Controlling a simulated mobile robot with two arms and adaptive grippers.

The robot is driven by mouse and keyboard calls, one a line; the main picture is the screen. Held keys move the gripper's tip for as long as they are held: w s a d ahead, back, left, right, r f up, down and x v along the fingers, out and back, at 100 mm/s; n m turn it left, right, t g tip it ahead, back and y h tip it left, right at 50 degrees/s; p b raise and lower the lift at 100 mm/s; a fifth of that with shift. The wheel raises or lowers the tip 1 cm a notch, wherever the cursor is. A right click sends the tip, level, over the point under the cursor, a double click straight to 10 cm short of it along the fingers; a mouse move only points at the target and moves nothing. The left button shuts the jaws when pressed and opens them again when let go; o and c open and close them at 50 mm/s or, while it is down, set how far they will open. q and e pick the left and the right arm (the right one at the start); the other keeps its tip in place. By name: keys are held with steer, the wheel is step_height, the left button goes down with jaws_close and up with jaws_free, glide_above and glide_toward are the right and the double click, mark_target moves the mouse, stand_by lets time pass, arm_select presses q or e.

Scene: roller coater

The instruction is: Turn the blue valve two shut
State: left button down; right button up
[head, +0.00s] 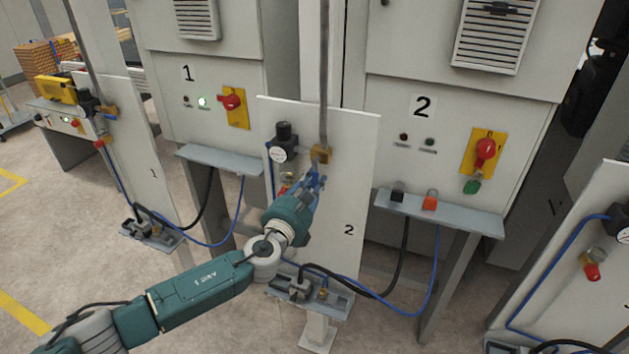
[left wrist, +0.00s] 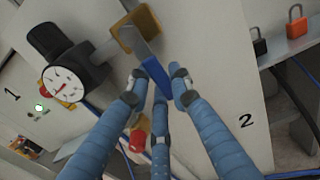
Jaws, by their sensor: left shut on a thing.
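The blue valve handle of station two shows in the left wrist view (left wrist: 156,74), hanging at a slant below its brass valve body (left wrist: 135,32). In the head view the brass body (head: 321,155) sits on the grey pipe at the white panel marked 2 (head: 349,205), and my fingers mostly hide the handle. My left gripper (head: 316,181) is at the panel, just below the brass body. Its blue fingers (left wrist: 160,85) are closed around the blue handle from both sides and below. My right gripper is in neither view.
A black regulator with a white gauge (head: 279,154) is left of the valve, close to my fingers. A red knob (left wrist: 138,140) sits below. A shelf (head: 460,218) with a black padlock (head: 398,190) and an orange padlock (head: 430,201) is to the right. Hoses hang below.

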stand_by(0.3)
arm_select(q)
steer(key=c, duration=1.5)
jaws_free()
steer(key=v, duration=1.2)
steer(key=shift+a, duration=0.1)
